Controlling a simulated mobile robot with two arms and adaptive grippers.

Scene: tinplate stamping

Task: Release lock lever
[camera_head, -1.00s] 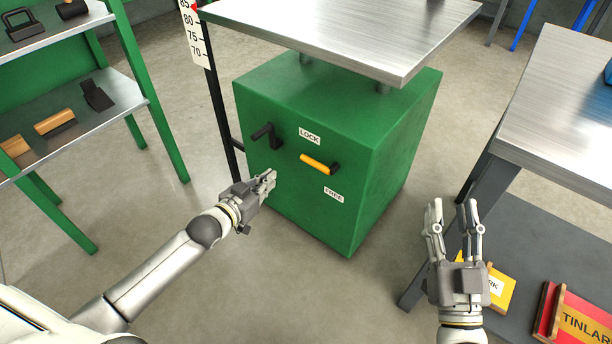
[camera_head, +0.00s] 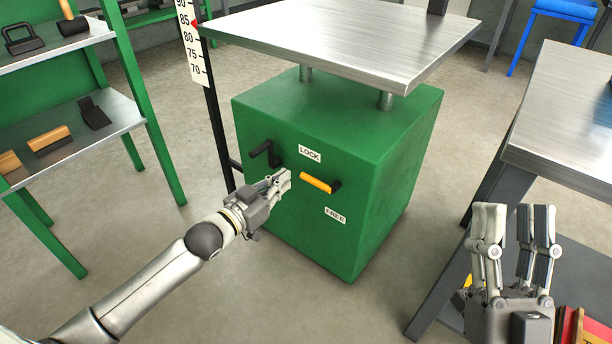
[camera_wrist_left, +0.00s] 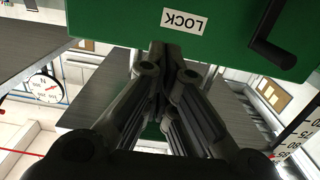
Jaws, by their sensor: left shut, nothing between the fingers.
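The lock lever (camera_head: 316,183) has a yellow-orange grip and a dark pivot at its right end. It sits on the front of the green box, between the LOCK label (camera_head: 309,153) above and the FREE label (camera_head: 335,214) below. My left gripper (camera_head: 284,179) is shut and empty, just left of the lever's free end; I cannot tell if it touches. In the left wrist view the gripper (camera_wrist_left: 168,72) is shut below the LOCK label (camera_wrist_left: 183,20), and the lever is hidden. My right gripper (camera_head: 514,212) is open and empty at the lower right, away from the box.
A black crank (camera_head: 265,153) juts from the green box (camera_head: 385,150) up and left of my left gripper. A metal tabletop (camera_head: 345,40) overhangs the box. A shelf (camera_head: 75,145) with tools stands left, a metal bench (camera_head: 575,120) right. Floor between shelf and box is clear.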

